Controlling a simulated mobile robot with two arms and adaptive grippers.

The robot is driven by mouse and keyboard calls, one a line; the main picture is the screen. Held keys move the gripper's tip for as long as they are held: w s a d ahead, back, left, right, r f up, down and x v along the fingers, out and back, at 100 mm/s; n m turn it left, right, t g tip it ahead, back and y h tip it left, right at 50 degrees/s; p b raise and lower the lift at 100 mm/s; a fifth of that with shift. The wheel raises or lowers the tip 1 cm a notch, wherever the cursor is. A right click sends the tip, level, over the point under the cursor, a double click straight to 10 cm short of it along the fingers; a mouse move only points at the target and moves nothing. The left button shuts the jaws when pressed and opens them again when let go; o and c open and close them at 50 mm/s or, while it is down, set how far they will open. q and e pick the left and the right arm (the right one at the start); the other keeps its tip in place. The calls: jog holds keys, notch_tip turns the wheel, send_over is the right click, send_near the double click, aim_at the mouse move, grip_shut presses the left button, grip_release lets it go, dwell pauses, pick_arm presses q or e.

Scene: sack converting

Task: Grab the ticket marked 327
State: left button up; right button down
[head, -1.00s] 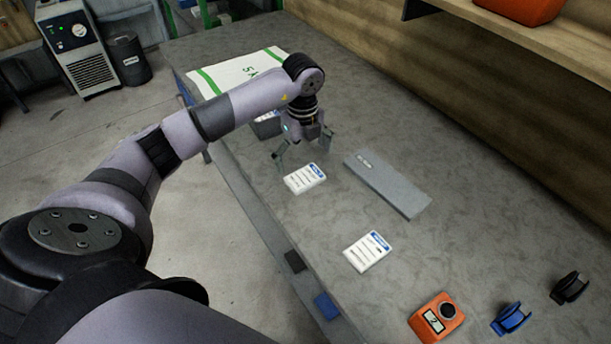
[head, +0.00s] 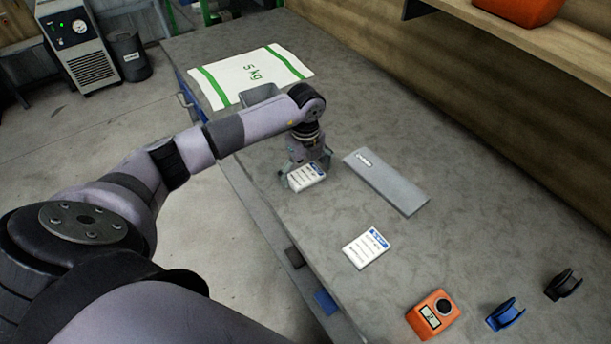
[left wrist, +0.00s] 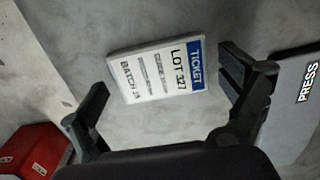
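The ticket marked LOT 327 (left wrist: 158,72) is a white card with a blue TICKET band. It lies flat on the grey bench, and it also shows in the head view (head: 308,178). My left gripper (head: 306,172) is down over this ticket, its fingers on either side. In the left wrist view the left gripper (left wrist: 163,78) is open, with a small gap between each finger and the card. A second ticket (head: 366,248) lies nearer on the bench; its number is too small to read. My right gripper is not in view.
A white 5 kg sack (head: 225,82) and a grey bin (head: 262,93) are behind. An orange device (head: 433,315) and blue (head: 505,315) and black (head: 562,285) clips stand near right.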

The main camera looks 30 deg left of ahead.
pick_arm(q)
jog(key=c, duration=0.9)
jog(key=shift+r, duration=0.1)
jog(key=shift+c, duration=0.2)
